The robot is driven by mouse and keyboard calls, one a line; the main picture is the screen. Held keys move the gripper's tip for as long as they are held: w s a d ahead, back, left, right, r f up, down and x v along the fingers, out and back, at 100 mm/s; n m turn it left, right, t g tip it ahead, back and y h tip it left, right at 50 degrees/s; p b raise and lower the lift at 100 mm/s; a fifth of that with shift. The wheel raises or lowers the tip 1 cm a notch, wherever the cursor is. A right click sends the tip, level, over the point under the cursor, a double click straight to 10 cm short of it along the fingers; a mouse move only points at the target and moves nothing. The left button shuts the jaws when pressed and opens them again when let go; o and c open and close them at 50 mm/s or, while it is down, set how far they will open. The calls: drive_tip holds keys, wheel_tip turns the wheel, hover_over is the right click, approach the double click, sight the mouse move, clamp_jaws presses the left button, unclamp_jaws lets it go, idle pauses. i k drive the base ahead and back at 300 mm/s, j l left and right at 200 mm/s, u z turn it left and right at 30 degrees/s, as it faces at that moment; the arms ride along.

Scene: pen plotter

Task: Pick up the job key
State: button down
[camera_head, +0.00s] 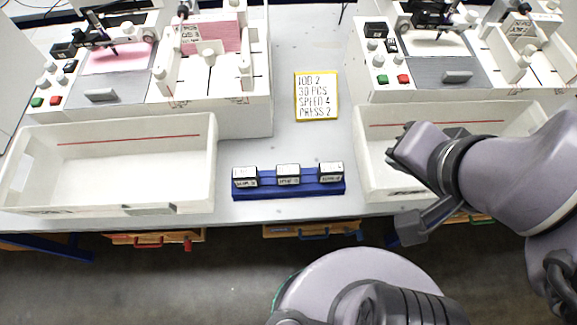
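Three small white-topped blocks with dark edges and printed fronts stand in a row on a blue rack (290,192) near the table's front edge. They are the left block (245,177), the middle block (288,175) and the right block (331,173). They look like the job keys, but their print is too small to read surely. A yellow-framed card (316,96) behind them reads JOB 2, 30 PCS, SPEED 4, PRESS 2. My gripper (405,187) is to the right of the rack, over the right tray's front left. Its fingers are apart, with nothing seen between them.
A white tray (110,197) lies left of the rack, and another white tray (375,180) lies right, partly hidden by my arm. Plotter machines (250,102) and (365,80) with red and green buttons stand behind. Bare grey table surrounds the card. Drawers hang below the front edge.

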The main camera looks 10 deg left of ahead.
sight(243, 177)
drive_tip(key=k+j+u, duration=0.1)
drive_tip(key=u, duration=0.25)
drive_tip(key=k+j+u, duration=0.15)
drive_tip(key=u, duration=0.25)
drive_tip(key=k+j+u, duration=0.1)
drive_tip(key=u, duration=0.25)
drive_tip(key=j, duration=0.1)
